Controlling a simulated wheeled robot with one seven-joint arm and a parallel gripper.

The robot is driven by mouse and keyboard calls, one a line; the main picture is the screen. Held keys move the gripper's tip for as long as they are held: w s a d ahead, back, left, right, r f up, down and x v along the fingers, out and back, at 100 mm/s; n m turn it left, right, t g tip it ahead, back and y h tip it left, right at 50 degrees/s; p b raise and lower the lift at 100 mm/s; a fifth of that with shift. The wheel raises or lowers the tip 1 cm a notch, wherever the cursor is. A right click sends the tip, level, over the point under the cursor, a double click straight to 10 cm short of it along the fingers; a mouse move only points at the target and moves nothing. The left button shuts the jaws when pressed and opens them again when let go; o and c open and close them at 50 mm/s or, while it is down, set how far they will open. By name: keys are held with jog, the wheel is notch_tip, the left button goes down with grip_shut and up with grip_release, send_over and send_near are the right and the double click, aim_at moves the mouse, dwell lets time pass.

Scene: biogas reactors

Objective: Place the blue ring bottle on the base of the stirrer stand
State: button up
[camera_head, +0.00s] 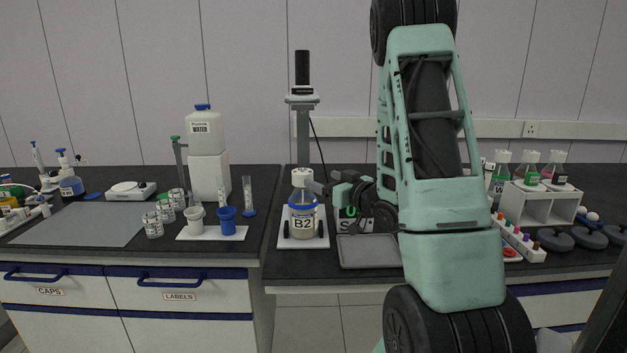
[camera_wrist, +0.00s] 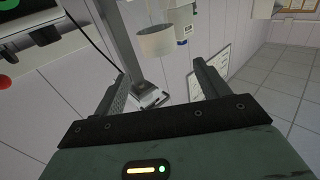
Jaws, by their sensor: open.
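The blue ring bottle (camera_head: 302,220), labelled B2, has a white cap and a blue ring at its shoulder. In the head view it stands upright, apparently on the white base (camera_head: 288,242) of the stirrer stand (camera_head: 303,125), in front of the post. My gripper (camera_head: 318,188) is just right of the bottle's neck, pointing left. In the wrist view my gripper (camera_wrist: 160,78) has its fingers spread wide, with nothing clearly held between them. A metal post (camera_wrist: 112,35) and a white cylinder (camera_wrist: 155,40) show beyond the fingers; I cannot tell whether the cylinder is the bottle's cap.
A grey tray (camera_head: 368,252) lies right of the stand base. A white tray with cups (camera_head: 212,233) and the water container (camera_head: 206,130) stand left. A white rack with flasks (camera_head: 540,205) is at the right. The counter's front edge is close to the base.

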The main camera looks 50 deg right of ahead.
jog(key=w+a+f+n+g+y, duration=0.2)
jog(key=w+a+f+g, duration=0.15)
jog(key=a, duration=1.05)
jog(key=w+a+f+n+g+y, duration=0.2)
jog(key=a+g, duration=0.3)
jog(key=a, duration=0.8)
jog(key=s+a+f+n+g+y, duration=0.1)
jog(key=s+a+n+g, duration=0.3)
jog(key=s+a, duration=0.95)
jog(key=s+a+n+g+h, duration=0.1)
jog(key=s+a+g, duration=0.4)
jog(key=s, duration=0.8)
jog(key=shift+a+r+n, duration=0.3)
jog(key=shift+a+r, duration=0.05)
jog(key=shift+a, duration=0.5)
